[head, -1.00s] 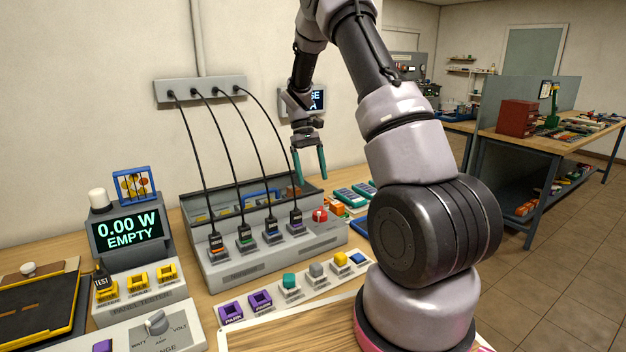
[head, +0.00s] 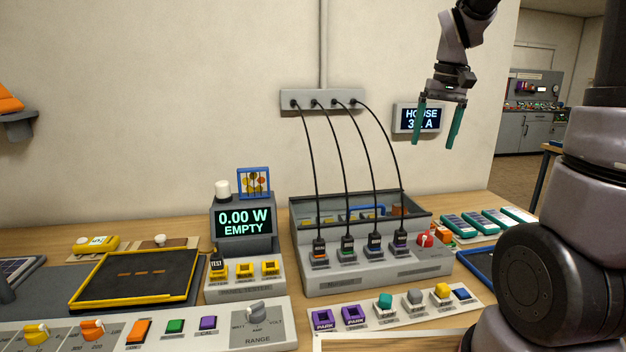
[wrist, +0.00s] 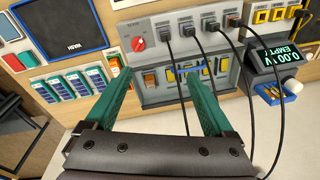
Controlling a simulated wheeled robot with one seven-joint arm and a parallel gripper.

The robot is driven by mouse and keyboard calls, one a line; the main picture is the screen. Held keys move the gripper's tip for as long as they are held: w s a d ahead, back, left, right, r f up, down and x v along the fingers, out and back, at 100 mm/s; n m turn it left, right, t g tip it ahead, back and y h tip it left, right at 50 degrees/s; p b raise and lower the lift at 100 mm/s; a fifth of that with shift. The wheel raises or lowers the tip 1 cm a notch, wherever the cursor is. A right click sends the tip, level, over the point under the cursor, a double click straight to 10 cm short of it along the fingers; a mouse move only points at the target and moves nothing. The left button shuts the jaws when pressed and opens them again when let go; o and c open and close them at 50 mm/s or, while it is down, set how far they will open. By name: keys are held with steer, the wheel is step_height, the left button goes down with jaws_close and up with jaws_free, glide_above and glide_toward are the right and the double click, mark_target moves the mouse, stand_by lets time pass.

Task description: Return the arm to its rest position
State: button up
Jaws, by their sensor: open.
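My gripper (head: 438,122) is open and empty, with two teal fingers pointing down. In the head view it hangs in the air at the upper right, in front of the wall and above the bench, next to the wall display reading HOUSE (head: 419,118). In the wrist view the open gripper (wrist: 162,105) shows both fingers apart with nothing between them. Beyond the fingers the wrist view shows the grey panel with black cables (wrist: 150,30). My arm rises at the right side of the head view.
The bench carries a grey cable box (head: 375,275), a meter reading 0.00 W EMPTY (head: 243,222), a yellow-framed tray (head: 135,276) and a row of coloured plugs. Four black cables hang from a wall strip (head: 325,100) close to the gripper's left. Teal-edged modules (head: 487,222) lie at right.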

steer(key=s+a+r+m+t, duration=0.1)
steer(key=s+r+t, duration=0.2)
steer(key=s, duration=0.5)
steer(key=s+a+r+m+t+y, duration=0.1)
steer(key=s+a+r+m+t, duration=0.1)
steer(key=s, duration=0.6)
steer(key=shift+r+t, duration=0.5)
steer(key=shift+r, duration=0.3)
